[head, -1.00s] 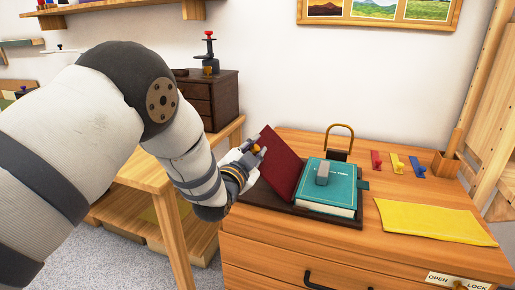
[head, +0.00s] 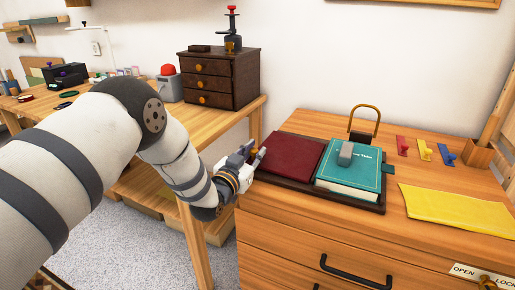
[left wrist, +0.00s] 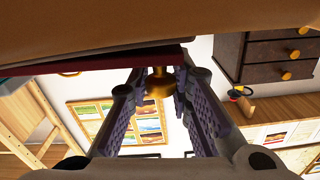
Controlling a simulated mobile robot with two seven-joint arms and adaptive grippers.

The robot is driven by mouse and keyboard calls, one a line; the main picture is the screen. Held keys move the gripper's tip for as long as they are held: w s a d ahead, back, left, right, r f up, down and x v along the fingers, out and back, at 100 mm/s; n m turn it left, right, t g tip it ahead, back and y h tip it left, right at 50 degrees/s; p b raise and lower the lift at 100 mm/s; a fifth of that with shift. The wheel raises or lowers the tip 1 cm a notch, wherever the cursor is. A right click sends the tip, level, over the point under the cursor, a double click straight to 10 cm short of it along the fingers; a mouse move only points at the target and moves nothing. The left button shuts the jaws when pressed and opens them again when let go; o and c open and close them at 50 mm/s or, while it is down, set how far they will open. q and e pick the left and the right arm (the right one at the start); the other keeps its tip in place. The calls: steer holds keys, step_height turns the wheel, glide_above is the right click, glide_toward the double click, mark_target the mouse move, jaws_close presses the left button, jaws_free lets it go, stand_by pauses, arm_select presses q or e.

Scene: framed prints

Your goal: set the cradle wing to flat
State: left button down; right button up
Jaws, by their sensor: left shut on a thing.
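The cradle wing, a dark red panel (head: 290,157), lies flat or nearly flat at the left of the dark cradle base (head: 350,200). A teal book (head: 345,180) with a grey weight (head: 346,154) on it rests on the right part of the cradle. My left gripper (head: 254,158) is at the wing's left edge, shut on a small brass knob. The knob (left wrist: 159,84) shows between the fingers in the left wrist view, beneath the red edge of the wing (left wrist: 110,62). My right gripper is not in view.
The cradle stands on a wooden drawer cabinet (head: 300,235). Behind it is a brass-looped block (head: 362,130); to the right are red, yellow and blue clips (head: 425,149) and a yellow cloth (head: 448,208). A dark small chest (head: 220,80) stands on the left bench.

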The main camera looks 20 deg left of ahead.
arm_select(q)
steer(key=shift+a+f, duration=0.2)
steer(key=shift+f, duration=0.35)
steer(key=c, duration=1.4)
jaws_free()
steer(key=shift+c, duration=0.2)
steer(key=shift+s, duration=0.15)
steer(key=s, duration=1.1)
steer(key=shift+s+a, duration=0.2)
steer(key=shift+s, duration=0.2)
